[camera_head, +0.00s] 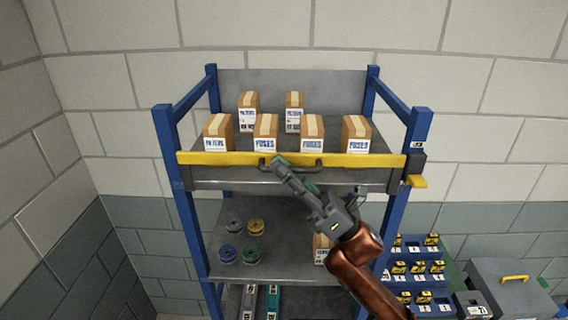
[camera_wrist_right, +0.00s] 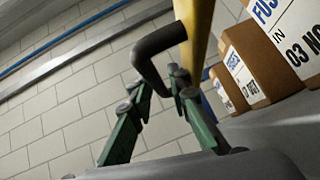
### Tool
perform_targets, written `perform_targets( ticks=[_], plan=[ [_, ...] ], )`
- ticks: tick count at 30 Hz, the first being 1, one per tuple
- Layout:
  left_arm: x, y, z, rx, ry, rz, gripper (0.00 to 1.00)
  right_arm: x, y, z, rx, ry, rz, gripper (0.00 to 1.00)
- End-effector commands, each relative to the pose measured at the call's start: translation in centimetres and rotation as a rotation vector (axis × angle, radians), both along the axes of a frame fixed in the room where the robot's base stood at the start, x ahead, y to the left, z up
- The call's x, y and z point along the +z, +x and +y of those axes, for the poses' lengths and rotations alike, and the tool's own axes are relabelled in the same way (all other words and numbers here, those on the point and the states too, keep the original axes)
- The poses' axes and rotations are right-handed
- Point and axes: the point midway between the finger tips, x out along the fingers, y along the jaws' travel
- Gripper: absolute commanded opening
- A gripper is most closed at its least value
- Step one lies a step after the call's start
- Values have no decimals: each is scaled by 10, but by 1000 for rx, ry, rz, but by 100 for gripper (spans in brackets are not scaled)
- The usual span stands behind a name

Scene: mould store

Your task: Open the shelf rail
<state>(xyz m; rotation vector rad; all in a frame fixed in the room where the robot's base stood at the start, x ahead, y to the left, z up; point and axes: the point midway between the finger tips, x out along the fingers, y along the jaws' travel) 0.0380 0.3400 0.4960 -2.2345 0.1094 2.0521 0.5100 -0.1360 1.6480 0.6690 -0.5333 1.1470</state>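The yellow shelf rail (camera_head: 220,158) runs across the front of the upper shelf (camera_head: 235,180). A dark bent handle (camera_head: 313,171) is fixed to its middle; in the right wrist view the handle (camera_wrist_right: 158,42) stands off the yellow rail (camera_wrist_right: 198,25). My right gripper (camera_head: 279,163) is at the left part of the handle. In the right wrist view its green fingers (camera_wrist_right: 160,88) close in from both sides on the handle bar. The contact itself is partly hidden. The rail lies level along the shelf front. My left gripper is not in view.
Blue posts (camera_head: 188,210) flank the shelf. A black and yellow block (camera_head: 416,168) sits at the rail's right end. Spools (camera_head: 228,254) lie on the lower shelf.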

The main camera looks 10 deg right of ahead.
Motion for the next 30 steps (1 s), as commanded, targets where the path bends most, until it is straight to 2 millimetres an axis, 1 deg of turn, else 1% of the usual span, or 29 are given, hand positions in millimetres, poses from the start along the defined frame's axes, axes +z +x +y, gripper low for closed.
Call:
perform_targets(
  ticks=[1, 3, 7, 8, 15, 21, 30],
  plan=[
    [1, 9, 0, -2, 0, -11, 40, 1, 0, 1, 0, 0, 0, 17],
    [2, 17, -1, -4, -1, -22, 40, 1, 1, 1, -1, 0, 1, 17],
    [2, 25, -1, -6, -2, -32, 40, 0, 0, 1, -1, 0, 1, 17],
    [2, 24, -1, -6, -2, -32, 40, 0, 0, 0, -1, 0, 1, 17],
    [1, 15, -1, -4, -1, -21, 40, 0, 0, 0, -1, 0, 1, 0],
    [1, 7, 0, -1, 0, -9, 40, 0, 0, -1, -2, 1, 1, 0],
    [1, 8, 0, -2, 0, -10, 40, 0, 0, -1, -2, 1, 1, 0]
  ],
)
